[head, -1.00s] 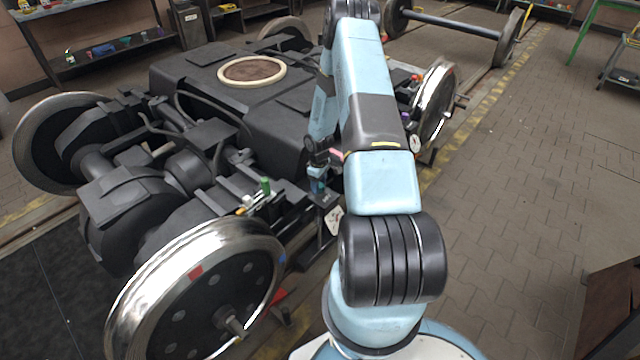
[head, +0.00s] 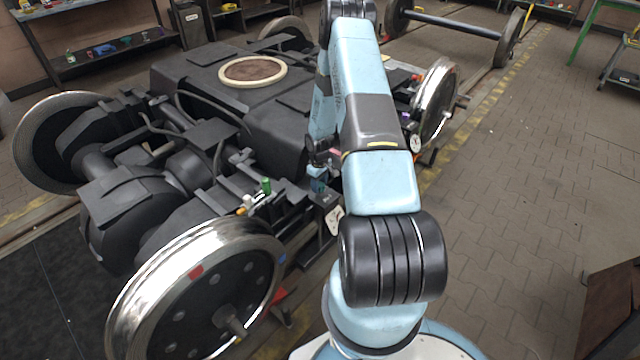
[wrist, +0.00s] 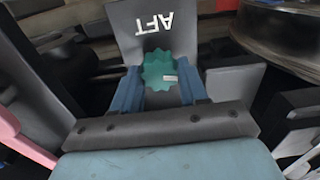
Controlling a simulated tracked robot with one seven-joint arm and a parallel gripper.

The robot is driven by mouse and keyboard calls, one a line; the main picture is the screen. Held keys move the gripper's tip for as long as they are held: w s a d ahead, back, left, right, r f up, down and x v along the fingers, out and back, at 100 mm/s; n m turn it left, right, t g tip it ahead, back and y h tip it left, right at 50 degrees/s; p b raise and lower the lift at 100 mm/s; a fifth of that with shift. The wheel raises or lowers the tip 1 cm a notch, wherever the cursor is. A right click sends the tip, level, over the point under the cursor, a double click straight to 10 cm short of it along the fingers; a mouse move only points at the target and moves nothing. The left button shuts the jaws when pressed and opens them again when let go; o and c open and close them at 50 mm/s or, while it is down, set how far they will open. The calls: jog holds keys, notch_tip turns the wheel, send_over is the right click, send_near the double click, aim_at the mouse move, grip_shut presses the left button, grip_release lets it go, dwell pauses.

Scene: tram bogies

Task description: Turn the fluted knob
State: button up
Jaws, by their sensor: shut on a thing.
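The fluted knob (wrist: 162,68) is teal-green with a scalloped rim and a small pale mark on its face. In the wrist view it sits on a grey plate (wrist: 122,22) lettered "AFT", which appears upside down. My gripper (wrist: 161,84) has its two blue fingers on either side of the knob, shut on it. In the head view my gripper (head: 317,180) is small and low at the bogie's near side, partly behind my arm; the knob cannot be made out there.
The dark bogie frame (head: 215,95) fills the left, with a shiny wheel (head: 200,290) in front. A green-capped part (head: 266,185) stands on the frame near my gripper. Open paved floor (head: 520,180) lies to the right.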

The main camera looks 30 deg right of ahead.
jog(key=m, duration=0.4)
jog(key=shift+w+d+r+m, duration=0.1)
jog(key=shift+d+m, duration=0.15)
jog(key=shift+m, duration=0.05)
jog(key=m, duration=0.3)
jog(key=shift+m, duration=0.4)
jog(key=m, duration=0.5)
jog(key=shift+a+m, duration=0.1)
jog(key=shift+m, duration=0.9)
jog(key=shift+a, duration=0.1)
jog(key=o, duration=0.8)
jog(key=shift+o, duration=1.3)
notch_tip(320, 180, up, 14)
jog(key=shift+f, duration=0.2)
